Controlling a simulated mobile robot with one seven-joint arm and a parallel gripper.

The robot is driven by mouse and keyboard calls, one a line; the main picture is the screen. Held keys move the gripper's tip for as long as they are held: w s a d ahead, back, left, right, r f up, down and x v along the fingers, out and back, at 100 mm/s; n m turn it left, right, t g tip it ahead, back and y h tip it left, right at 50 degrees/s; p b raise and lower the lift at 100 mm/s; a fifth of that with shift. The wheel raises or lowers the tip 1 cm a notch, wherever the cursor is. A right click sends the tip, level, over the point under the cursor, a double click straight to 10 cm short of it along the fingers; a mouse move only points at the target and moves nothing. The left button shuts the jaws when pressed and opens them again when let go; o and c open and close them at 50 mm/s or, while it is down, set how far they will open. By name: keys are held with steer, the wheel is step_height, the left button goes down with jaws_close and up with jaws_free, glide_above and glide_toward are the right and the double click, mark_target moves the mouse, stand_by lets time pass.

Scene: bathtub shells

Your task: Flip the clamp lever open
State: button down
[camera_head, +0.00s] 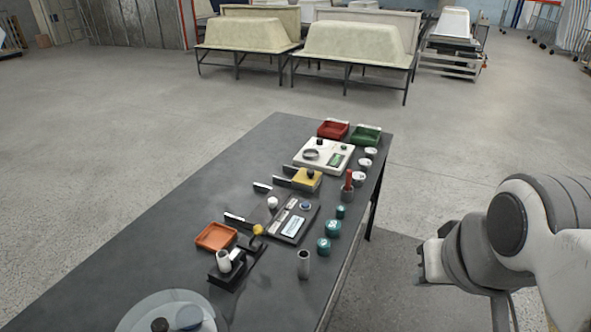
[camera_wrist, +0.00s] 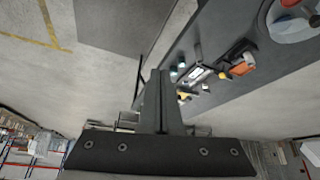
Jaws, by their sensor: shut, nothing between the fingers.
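A black clamp-like fixture (camera_head: 236,268) stands near the front of the dark table, with a pale cylinder on its left part. A dark arm with a yellow knob (camera_head: 258,230) rises beside it; it looks like the lever, though its exact pose is too small to tell. My gripper (camera_head: 421,262) is off the right side of the table, well apart from the clamp. In the wrist view my gripper (camera_wrist: 160,75) shows its fingers shut together and empty. The clamp is not clear in that view.
Around the fixture are an orange tray (camera_head: 216,236), a dark device with a screen (camera_head: 292,222), a grey cylinder (camera_head: 303,264), teal weights (camera_head: 323,246) and a round clear-topped thing (camera_head: 168,312). The left of the dark table (camera_head: 130,255) is bare.

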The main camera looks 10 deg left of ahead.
steer(key=w+a+f+m+g+y+b, duration=0.2)
steer(key=w+a+f+m+y+b, duration=0.5)
steer(key=w+a+f+m+b, duration=0.5)
steer(key=w+a+f+m+t+y+b, duration=0.1)
steer(key=w+a+f+m+b, duration=0.1)
steer(key=w+f+m, duration=0.4)
steer(key=w+a+f+m+t+y+b, duration=0.1)
steer(key=w+a+f+m+y+b, duration=0.1)
steer(key=w+f+m, duration=0.4)
steer(key=shift+w+a+b, duration=0.25)
steer(key=shift+w+b, duration=0.1)
steer(key=shift+w, duration=0.45)
steer(key=shift+f, duration=0.1)
steer(key=b+x, duration=0.2)
steer(key=x, duration=0.7)
steer(key=shift+a+f+b, duration=0.15)
steer(key=shift+a+b, duration=0.05)
steer(key=shift+b, duration=0.2)
steer(key=a, duration=0.1)
steer(key=w+a, duration=0.1)
steer(key=a, duration=0.1)
steer(key=shift+w+r, duration=0.3)
steer(key=shift+w, duration=0.05)
steer(key=shift+w+a+r, duration=0.15)
steer(key=shift+w+a, duration=0.15)
steer(key=shift+a, duration=0.1)
